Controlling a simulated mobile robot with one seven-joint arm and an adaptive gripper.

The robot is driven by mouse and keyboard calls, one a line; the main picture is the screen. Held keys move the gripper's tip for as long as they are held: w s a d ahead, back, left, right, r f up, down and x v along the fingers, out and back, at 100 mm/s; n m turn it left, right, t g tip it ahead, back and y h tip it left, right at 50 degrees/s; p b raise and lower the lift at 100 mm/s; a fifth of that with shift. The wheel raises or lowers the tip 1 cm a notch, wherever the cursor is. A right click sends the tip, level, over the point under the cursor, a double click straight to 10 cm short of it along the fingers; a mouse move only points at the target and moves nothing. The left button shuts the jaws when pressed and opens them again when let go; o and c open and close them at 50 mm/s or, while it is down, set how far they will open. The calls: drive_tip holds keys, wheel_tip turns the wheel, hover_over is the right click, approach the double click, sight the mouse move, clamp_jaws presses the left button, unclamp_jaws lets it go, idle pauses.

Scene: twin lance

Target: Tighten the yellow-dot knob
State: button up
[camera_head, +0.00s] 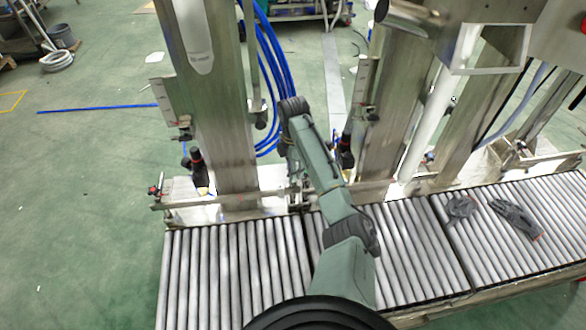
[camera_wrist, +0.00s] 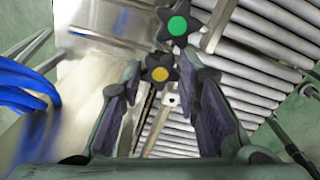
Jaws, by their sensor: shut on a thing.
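The yellow-dot knob (camera_wrist: 159,74) is a black star-shaped knob with a yellow centre, seen in the wrist view. My gripper (camera_wrist: 163,66) has one finger on each side of it and is shut on it. The finger pads show at the left and right of the knob. Another black star knob, with a green dot (camera_wrist: 178,26), sits just beyond it and a little to the right, apart from the fingers. In the head view my own arm hides the gripper and the knob.
Below lies a roller conveyor (camera_head: 240,270) with grey gloves (camera_head: 515,215) on its right part. Metal columns (camera_head: 222,110) rise behind it. Blue hoses (camera_head: 275,60) hang beside the left column, close to the arm. They also show at the left of the wrist view (camera_wrist: 22,85).

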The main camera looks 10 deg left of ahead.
drive_tip(key=shift+r+m+p, duration=0.1)
drive_tip(key=shift+m+p, duration=0.2)
drive_tip(key=shift+m, duration=0.1)
drive_tip(key=shift+c, duration=0.4)
drive_tip(key=m+p, duration=0.2)
drive_tip(key=m, duration=0.1)
drive_tip(key=shift+s+m, duration=0.1)
drive_tip(key=shift+m, duration=0.2)
drive_tip(key=m+p, duration=0.1)
drive_tip(key=m, duration=0.2)
drive_tip(key=shift+m, duration=1.3)
drive_tip(key=o, duration=1.2)
drive_tip(key=shift+c, duration=0.2)
